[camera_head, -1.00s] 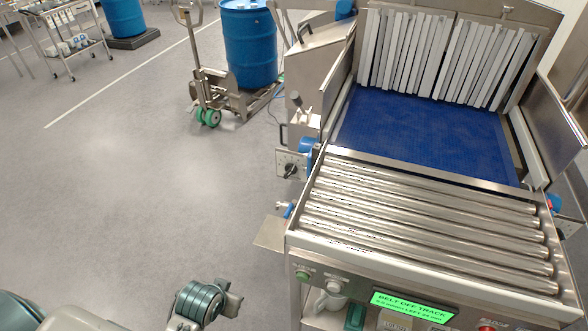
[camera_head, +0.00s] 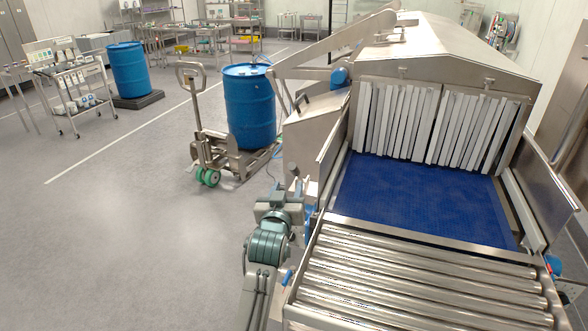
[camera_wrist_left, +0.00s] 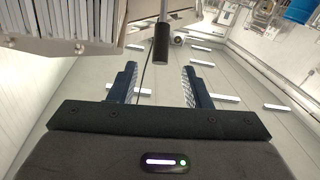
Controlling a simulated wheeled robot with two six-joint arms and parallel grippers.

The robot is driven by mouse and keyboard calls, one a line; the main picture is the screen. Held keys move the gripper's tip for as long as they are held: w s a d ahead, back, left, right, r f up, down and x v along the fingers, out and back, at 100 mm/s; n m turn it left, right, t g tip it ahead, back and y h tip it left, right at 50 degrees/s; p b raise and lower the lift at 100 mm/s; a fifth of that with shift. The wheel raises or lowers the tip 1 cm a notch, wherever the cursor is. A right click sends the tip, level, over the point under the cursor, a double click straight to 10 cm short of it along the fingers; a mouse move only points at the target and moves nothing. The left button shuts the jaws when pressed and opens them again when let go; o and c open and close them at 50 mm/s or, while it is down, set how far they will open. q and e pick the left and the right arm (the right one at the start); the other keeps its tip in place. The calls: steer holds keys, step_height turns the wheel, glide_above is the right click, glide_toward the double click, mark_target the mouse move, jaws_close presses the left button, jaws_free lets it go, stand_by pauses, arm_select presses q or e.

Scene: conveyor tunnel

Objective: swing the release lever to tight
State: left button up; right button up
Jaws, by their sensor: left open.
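The release lever's black cylindrical grip (camera_wrist_left: 161,45) shows in the left wrist view, on a thin metal rod. It stands beyond the fingertips and roughly between them, with no finger visibly touching it. My left gripper (camera_wrist_left: 160,82) is open and empty, its two dark fingers spread apart. In the head view my left gripper (camera_head: 281,193) is at the left side of the tunnel machine, just below the lever's dark grip (camera_head: 291,172). My arm hides the lever's lower part and any marking for tight. My right gripper is not in view.
The roller bed (camera_head: 415,285) and blue belt (camera_head: 420,205) lie right of my arm, before the strip curtain (camera_head: 435,125). A pallet truck (camera_head: 207,150) with a blue drum (camera_head: 249,105) stands behind left. The floor at left is clear.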

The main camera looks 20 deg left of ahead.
mark_target(293, 172)
arm_select(q)
steer(key=w+p, duration=0.1)
steer(key=w, duration=0.2)
steer(key=w+p, duration=0.1)
steer(key=w, duration=0.2)
steer(key=w+a+p, duration=0.1)
steer(key=w, duration=0.2)
steer(key=shift+w+a, duration=0.1)
steer(key=shift+w, duration=0.05)
steer(key=shift+w+f+p, duration=0.1)
steer(key=shift+w+p, duration=0.2)
steer(key=shift+w, duration=0.15)
jaws_close()
